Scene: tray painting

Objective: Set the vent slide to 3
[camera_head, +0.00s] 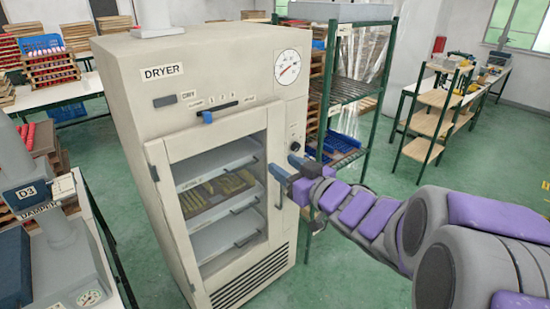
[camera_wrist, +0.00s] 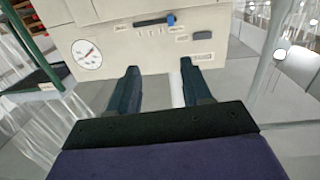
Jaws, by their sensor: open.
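The vent slide (camera_head: 222,111) is a dark slot on the upper front of the beige dryer (camera_head: 130,75). Its blue knob (camera_head: 207,117) sits at the slot's left end in the head view, with small marks above the slot that are too small to read surely. In the wrist view the panel appears upside down, with the slot (camera_wrist: 150,22) at the top and the blue knob (camera_wrist: 170,20) at its right end. My gripper (camera_head: 288,166) is open and empty, below and right of the slide, in front of the dryer's right side. Its fingers (camera_wrist: 159,68) are apart from the knob.
The dryer's glazed door (camera_head: 157,165) has trays behind it and a handle at its right edge, near my gripper. A round dial (camera_head: 287,67) is at the panel's upper right. A green-framed rack (camera_head: 350,90) stands right of the dryer. The damper bench (camera_head: 70,250) is at left.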

